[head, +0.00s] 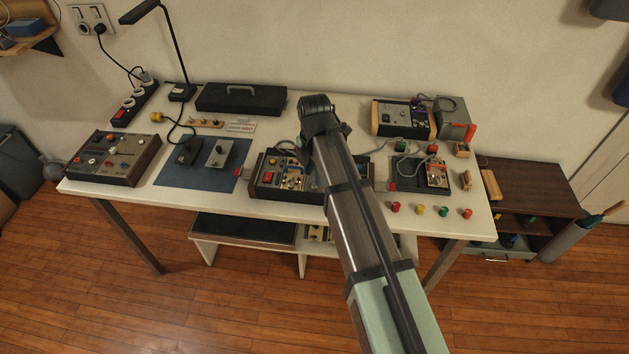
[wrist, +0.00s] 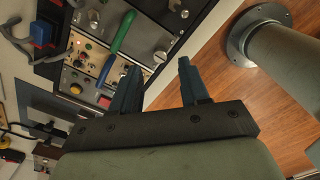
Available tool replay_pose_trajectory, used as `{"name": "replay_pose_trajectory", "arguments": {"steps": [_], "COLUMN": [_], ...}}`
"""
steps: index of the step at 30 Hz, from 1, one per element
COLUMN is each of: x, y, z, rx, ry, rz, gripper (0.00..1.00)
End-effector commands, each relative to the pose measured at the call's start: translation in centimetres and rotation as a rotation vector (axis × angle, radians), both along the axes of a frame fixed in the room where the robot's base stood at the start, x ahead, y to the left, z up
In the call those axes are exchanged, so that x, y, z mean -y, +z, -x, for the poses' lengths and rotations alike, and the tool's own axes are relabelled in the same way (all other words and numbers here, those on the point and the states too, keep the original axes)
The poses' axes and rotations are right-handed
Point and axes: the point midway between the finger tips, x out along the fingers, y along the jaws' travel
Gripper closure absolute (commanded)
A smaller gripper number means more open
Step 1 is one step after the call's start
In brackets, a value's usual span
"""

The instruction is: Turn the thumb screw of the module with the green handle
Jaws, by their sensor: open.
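The green handle (wrist: 119,46) runs slantwise across a light metal module panel (wrist: 146,38) in the wrist view. A round silver screw head (wrist: 159,57), which looks like a thumb screw, sits near the panel's edge. My gripper (wrist: 160,65) is open and empty, its two dark fingers apart. In the picture the screw head appears just above the gap between the fingertips; I cannot tell the distance. In the head view the dark case with modules (head: 262,185) is partly covered by my arm, which hides the green handle and my gripper.
Other panels with knobs and a blue block (wrist: 42,34) lie beside the module. On the white table (head: 210,195) are a control box (head: 112,160), a blue mat (head: 182,181), a black case (head: 240,99) and a boxed instrument (head: 402,118). Several coloured caps line the front right.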

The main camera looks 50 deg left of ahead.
Motion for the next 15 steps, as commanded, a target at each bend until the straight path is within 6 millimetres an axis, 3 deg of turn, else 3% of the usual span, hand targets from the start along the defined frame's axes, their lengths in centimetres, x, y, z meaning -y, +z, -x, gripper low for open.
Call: {"name": "replay_pose_trajectory", "arguments": {"steps": [7,15], "x": [0.0,0.0], "y": [-3.0,-4.0], "z": [0.0,0.0], "rx": [0.000,0.000], "ry": [0.000,0.000], "rz": [0.001,0.000], "gripper": [0.55,0.55]}}
